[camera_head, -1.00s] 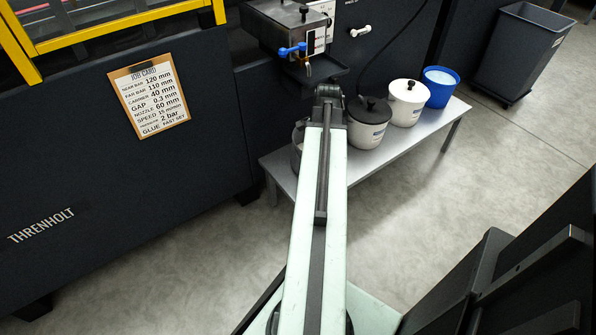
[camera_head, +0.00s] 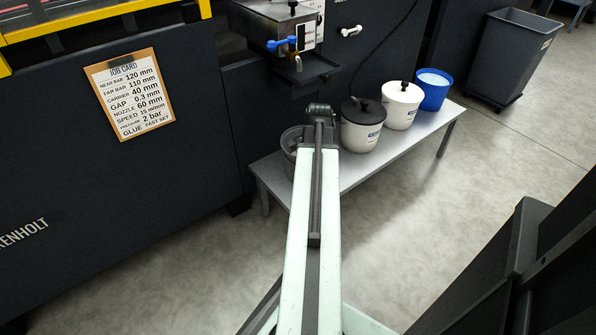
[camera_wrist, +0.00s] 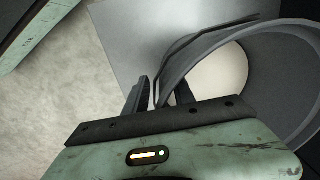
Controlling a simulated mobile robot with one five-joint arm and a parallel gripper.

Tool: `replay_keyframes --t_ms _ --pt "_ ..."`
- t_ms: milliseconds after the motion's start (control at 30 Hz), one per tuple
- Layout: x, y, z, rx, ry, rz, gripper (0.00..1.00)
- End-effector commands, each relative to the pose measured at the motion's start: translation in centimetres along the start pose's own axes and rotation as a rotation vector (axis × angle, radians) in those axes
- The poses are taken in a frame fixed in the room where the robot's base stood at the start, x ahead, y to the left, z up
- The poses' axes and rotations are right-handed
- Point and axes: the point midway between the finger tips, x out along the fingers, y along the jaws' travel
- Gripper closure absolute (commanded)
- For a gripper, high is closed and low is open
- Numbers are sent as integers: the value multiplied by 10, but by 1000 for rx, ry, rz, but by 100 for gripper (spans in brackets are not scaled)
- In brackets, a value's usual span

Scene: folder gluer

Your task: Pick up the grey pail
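The grey pail (camera_head: 289,142) stands at the left end of the low bench, partly hidden behind my arm in the head view. My gripper (camera_wrist: 160,88) is at the pail's left edge. Its two dark fingers are apart, one outside the pail and one by the inner side, with the edge between them. I cannot tell whether either finger touches it.
The grey bench (camera_head: 386,157) also holds a white pot with a black lid (camera_head: 361,135), a white pail with a dark knob (camera_head: 400,112) and a blue pail (camera_head: 432,95). A glue unit with a blue-handled tap (camera_head: 283,43) overhangs the bench. A dark bin (camera_head: 507,62) stands far right.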

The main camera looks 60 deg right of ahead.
Motion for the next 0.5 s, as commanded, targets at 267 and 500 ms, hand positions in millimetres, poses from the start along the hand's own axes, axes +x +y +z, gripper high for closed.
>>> replay_keyframes --t_ms 267,500 --pt "0 0 0 -1 0 0 89" --pt "0 0 1 -2 -1 1 100"
